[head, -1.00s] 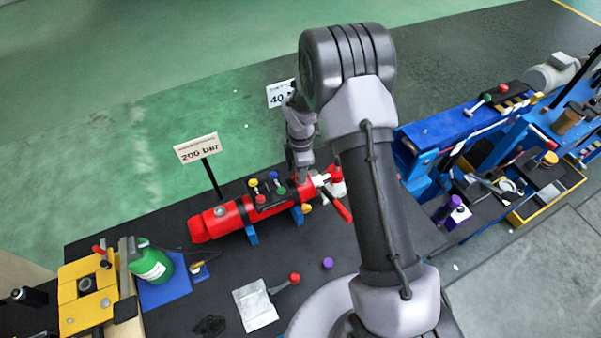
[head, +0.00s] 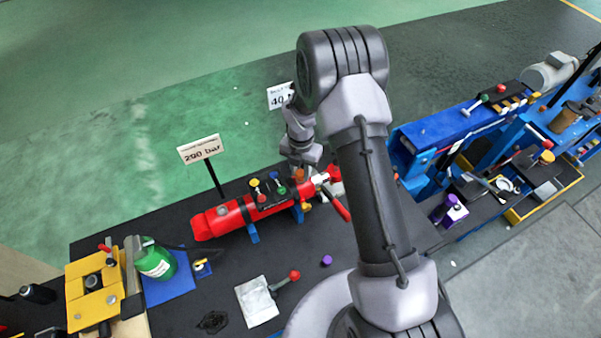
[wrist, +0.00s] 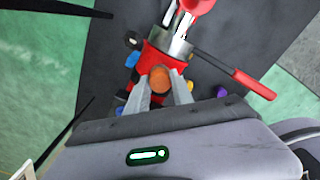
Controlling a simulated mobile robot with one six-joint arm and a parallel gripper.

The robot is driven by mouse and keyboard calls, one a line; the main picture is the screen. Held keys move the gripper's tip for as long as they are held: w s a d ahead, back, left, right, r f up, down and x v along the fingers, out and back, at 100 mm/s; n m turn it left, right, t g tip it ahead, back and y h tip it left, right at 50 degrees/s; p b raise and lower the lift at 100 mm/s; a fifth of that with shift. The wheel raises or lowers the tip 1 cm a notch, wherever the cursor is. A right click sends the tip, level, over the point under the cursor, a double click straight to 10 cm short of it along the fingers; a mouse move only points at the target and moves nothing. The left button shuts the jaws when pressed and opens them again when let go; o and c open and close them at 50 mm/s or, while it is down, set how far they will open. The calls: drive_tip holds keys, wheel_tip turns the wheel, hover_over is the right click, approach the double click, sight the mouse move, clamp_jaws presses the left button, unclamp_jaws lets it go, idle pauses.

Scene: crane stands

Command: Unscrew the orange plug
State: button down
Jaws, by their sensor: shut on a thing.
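The orange plug (wrist: 160,78) is between the two fingers of my gripper (wrist: 158,90) in the wrist view. My gripper is shut on it. In the head view the plug (head: 299,175) shows as a small orange spot just below my gripper (head: 300,168), at the right end of the red cylinder (head: 229,216). The red cylinder (wrist: 152,62) lies behind the plug in the wrist view. I cannot tell whether the plug is clear of the cylinder or still touches it.
A red-handled lever (head: 337,204) sticks out near the cylinder's right end. Coloured knobs (head: 268,187) stand on the cylinder. A "200 bar" sign (head: 199,149) rises behind it. A green bottle (head: 155,261) and yellow fixture (head: 94,290) are at the left. A purple cap (head: 326,260) lies in front.

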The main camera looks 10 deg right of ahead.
drive_tip(key=shift+w, duration=0.1)
drive_tip(key=n, duration=0.2)
drive_tip(key=n+p, duration=0.1)
drive_tip(key=n, duration=0.1)
drive_tip(key=shift+r, duration=0.3)
drive_tip(key=p, duration=0.2)
drive_tip(key=shift+r+p, duration=0.1)
drive_tip(key=shift+p, duration=0.3)
drive_tip(key=p, duration=0.4)
drive_tip(key=shift+w+n, duration=0.15)
drive_tip(key=shift+n, duration=0.15)
drive_tip(key=p, duration=0.3)
drive_tip(key=shift+n+p, duration=0.3)
drive_tip(key=shift+p, duration=0.05)
drive_tip(key=shift+f, duration=0.25)
drive_tip(key=c, duration=1)
unclamp_jaws()
drive_tip(key=shift+f, duration=0.1)
drive_tip(key=shift+c, duration=0.2)
drive_tip(key=shift+s, duration=0.2)
drive_tip(key=shift+c, duration=0.7)
